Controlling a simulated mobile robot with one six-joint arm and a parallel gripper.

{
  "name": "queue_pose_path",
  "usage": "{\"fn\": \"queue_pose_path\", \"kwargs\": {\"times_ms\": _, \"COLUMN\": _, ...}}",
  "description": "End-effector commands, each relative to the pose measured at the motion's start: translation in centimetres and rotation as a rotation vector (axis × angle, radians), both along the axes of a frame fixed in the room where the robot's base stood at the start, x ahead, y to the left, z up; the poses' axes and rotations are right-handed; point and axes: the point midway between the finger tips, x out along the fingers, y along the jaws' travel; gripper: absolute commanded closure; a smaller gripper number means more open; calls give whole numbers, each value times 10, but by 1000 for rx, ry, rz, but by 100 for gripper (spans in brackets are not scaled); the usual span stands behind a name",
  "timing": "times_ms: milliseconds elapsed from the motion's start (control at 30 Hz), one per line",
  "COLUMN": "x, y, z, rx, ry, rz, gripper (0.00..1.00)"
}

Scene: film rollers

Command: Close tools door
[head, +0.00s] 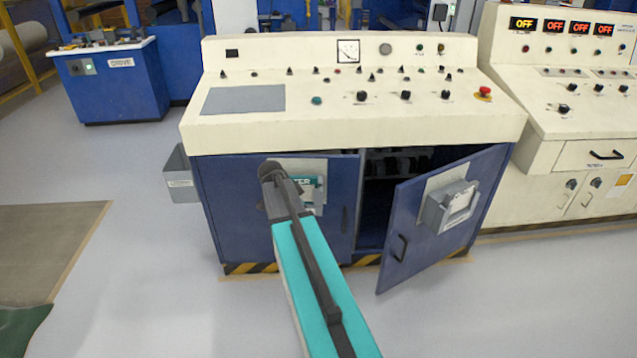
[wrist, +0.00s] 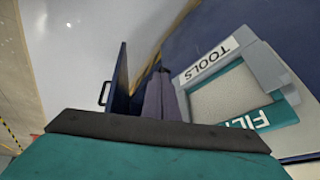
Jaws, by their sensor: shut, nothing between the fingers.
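The blue cabinet under the cream console has two doors. The left door (head: 333,225) carries a grey holder with a teal-labelled item. In the wrist view this holder (wrist: 262,62) reads TOOLS. The left door looks closed or nearly so; I cannot tell if it is flush. The right door (head: 420,240) stands wide open, swung outward, with a dark handle (head: 399,248) and a grey box on it. It shows edge-on in the wrist view (wrist: 118,75). My gripper (wrist: 163,85) is shut and empty, in front of the left door beside the TOOLS holder; contact is unclear.
The cream control console (head: 360,110) overhangs the doors. A grey bin (head: 180,176) hangs at the cabinet's left side. A second cream console (head: 565,110) stands close on the right. The floor (head: 140,250) in front is clear, with a brown mat (head: 40,245) at the left.

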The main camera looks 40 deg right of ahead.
Motion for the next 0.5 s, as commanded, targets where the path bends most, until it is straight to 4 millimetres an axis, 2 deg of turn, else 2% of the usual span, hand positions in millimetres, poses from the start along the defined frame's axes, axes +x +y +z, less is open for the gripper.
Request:
{"fn": "queue_pose_path", "kwargs": {"times_ms": 33, "x": -6, "y": 18, "z": -20, "rx": 22, "ry": 36, "rz": 55, "gripper": 100}}
{"fn": "queue_pose_path", "kwargs": {"times_ms": 100, "x": -12, "y": 38, "z": -44, "rx": 51, "ry": 83, "rz": 135, "gripper": 100}}
{"fn": "queue_pose_path", "kwargs": {"times_ms": 267, "x": -30, "y": 86, "z": -96, "rx": 120, "ry": 187, "rz": 317, "gripper": 100}}
{"fn": "queue_pose_path", "kwargs": {"times_ms": 500, "x": -69, "y": 156, "z": -165, "rx": 225, "ry": 331, "rz": 591, "gripper": 100}}
